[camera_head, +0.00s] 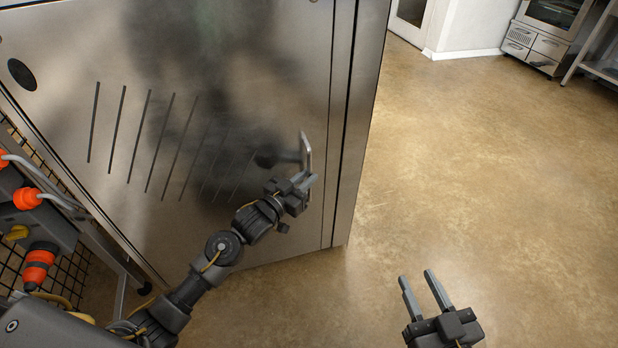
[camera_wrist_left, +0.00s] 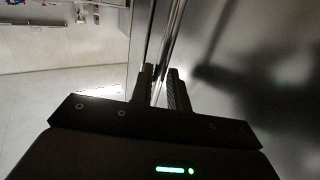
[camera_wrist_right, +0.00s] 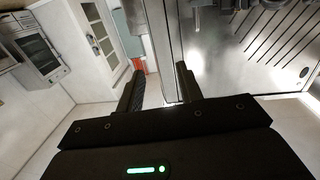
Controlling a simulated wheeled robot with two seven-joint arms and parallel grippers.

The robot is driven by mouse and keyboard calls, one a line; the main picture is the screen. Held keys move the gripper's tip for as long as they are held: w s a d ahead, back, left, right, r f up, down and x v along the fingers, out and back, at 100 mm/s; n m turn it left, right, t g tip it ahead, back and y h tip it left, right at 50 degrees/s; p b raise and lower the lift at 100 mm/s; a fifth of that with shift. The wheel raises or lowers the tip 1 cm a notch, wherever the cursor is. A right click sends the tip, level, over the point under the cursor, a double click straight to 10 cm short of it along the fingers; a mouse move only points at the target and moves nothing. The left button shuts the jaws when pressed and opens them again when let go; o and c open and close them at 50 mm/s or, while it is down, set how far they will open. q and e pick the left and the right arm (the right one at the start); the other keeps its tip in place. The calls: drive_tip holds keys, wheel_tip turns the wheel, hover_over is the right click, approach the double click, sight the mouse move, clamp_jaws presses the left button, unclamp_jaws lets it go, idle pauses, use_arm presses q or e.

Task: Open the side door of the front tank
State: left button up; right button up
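The side door (camera_head: 225,60) is a large brushed-metal panel with slanted vent slots, filling the left half of the head view. It looks flush beside the narrow metal edge strip (camera_head: 341,110). Its upright bar handle (camera_head: 307,147) is near that edge. My left gripper (camera_head: 308,178) is at the lower part of the handle. In the left wrist view, its fingers (camera_wrist_left: 162,88) are close together with the bar (camera_wrist_left: 169,45) between them. My right gripper (camera_head: 417,280) is open and empty, apart from the tank and above the floor. It also shows open in the right wrist view (camera_wrist_right: 160,78).
Bare brown floor (camera_head: 480,150) lies open right of the tank. An oven unit (camera_head: 545,35) and a metal rack (camera_head: 603,65) stand far back right. A wire mesh (camera_head: 65,270) and orange-capped fittings (camera_head: 38,265) are close at the left.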

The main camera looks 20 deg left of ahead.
use_arm(q)
drive_tip(key=shift+x, duration=0.85)
use_arm(e)
drive_tip(key=shift+s+a+r+y, duration=0.1)
drive_tip(key=shift+a+r+y, duration=0.2)
drive_tip(key=shift+r+y, duration=0.3)
use_arm(q)
drive_tip(key=shift+c, duration=0.4)
clamp_jaws()
use_arm(e)
drive_tip(key=shift+t+h, duration=0.3)
